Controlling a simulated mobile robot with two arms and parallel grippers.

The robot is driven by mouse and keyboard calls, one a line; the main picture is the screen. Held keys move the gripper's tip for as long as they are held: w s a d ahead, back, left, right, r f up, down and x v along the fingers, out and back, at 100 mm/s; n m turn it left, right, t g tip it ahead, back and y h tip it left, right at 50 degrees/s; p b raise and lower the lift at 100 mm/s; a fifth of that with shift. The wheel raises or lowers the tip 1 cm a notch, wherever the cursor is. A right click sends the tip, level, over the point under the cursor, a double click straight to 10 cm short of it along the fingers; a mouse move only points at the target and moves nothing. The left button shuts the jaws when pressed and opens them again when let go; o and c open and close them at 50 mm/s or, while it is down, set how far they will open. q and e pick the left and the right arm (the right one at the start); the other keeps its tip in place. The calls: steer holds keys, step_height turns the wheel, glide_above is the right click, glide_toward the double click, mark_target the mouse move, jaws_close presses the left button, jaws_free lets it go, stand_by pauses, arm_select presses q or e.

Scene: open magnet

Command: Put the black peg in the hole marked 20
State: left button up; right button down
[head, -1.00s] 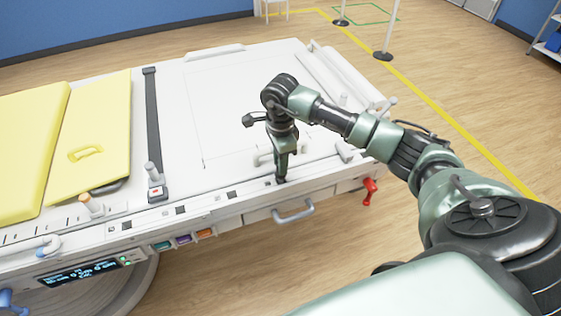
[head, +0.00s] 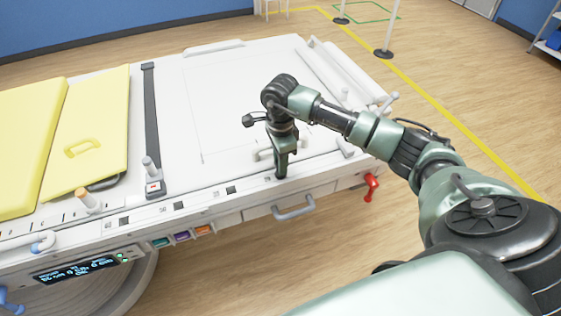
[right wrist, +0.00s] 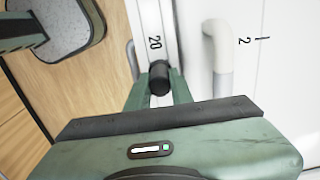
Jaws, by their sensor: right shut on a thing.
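The black peg (right wrist: 160,78) is a short dark cylinder between the two green fingers of my right gripper (right wrist: 160,92), which is shut on it. The printed mark 20 (right wrist: 155,42) is on the white front rail, just beyond the peg in the right wrist view. No open hole shows beside the mark; the peg and fingers cover that part of the rail. I cannot tell whether the peg's lower end is in a hole. In the head view the right gripper (head: 281,172) points down at the table's front rail (head: 206,206). My left gripper is not in view.
The white table (head: 215,120) carries yellow panels (head: 100,130) at left and a black strap (head: 150,110). A grey drawer handle (head: 293,209) and a red lever (head: 371,186) stick out in front. A white curved handle (right wrist: 218,50) stands right of the peg.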

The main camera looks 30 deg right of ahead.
steer(key=c, duration=1.2)
jaws_free()
steer(key=shift+o, duration=0.2)
